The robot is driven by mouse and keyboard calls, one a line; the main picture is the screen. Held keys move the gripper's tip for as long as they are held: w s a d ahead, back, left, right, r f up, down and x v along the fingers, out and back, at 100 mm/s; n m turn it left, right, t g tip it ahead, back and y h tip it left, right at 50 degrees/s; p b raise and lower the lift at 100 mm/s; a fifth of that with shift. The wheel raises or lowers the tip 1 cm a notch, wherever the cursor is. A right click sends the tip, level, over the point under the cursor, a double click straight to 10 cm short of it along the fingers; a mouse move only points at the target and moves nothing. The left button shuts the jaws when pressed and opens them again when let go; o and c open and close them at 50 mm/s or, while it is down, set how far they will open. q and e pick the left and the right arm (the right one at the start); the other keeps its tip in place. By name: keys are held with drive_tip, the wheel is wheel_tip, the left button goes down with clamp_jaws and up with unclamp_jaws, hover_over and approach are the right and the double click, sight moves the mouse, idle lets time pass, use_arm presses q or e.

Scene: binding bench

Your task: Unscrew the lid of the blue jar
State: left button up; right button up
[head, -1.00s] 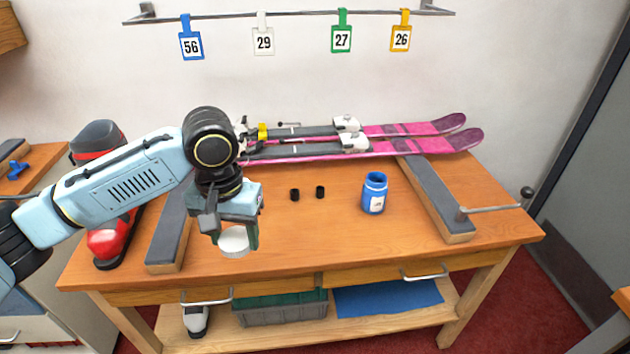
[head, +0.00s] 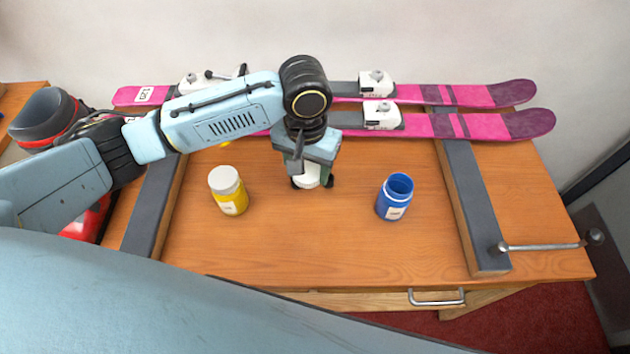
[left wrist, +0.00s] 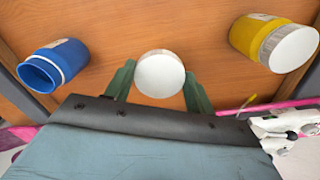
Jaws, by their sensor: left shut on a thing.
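The blue jar (head: 394,200) stands upright on the bench, its mouth open with no lid on it. It also shows at the left of the left wrist view (left wrist: 55,65). My left gripper (head: 312,178) is shut on a round white lid (head: 309,177), left of the blue jar and apart from it. In the left wrist view the lid (left wrist: 160,74) sits between the two green fingers (left wrist: 160,82). My right gripper is not in view.
A yellow jar (head: 232,200) with a white lid stands left of my left gripper. Pink skis (head: 470,124) lie along the back on padded supports (head: 470,205). The bench front is clear.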

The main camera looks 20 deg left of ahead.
sight(312, 177)
use_arm(q)
drive_tip(key=f, duration=0.1)
drive_tip(key=s+d+f, duration=0.1)
drive_tip(key=shift+d+f, duration=0.15)
drive_tip(key=shift+f, duration=0.2)
wheel_tip(312, 177, down, 4)
drive_tip(key=shift+w+f+b, duration=0.1)
drive_tip(key=shift+w+b, duration=0.05)
drive_tip(key=shift+b, duration=0.4)
drive_tip(key=shift+f, duration=0.6)
wheel_tip(312, 177, down, 2)
drive_tip(key=shift+f+b, duration=0.25)
drive_tip(key=shift+b, duration=0.15)
drive_tip(key=shift+f, duration=0.15)
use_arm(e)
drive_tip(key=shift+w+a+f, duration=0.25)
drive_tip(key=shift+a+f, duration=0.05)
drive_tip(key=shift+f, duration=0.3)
use_arm(q)
drive_tip(key=shift+f, duration=0.15)
drive_tip(key=o, duration=1.1)
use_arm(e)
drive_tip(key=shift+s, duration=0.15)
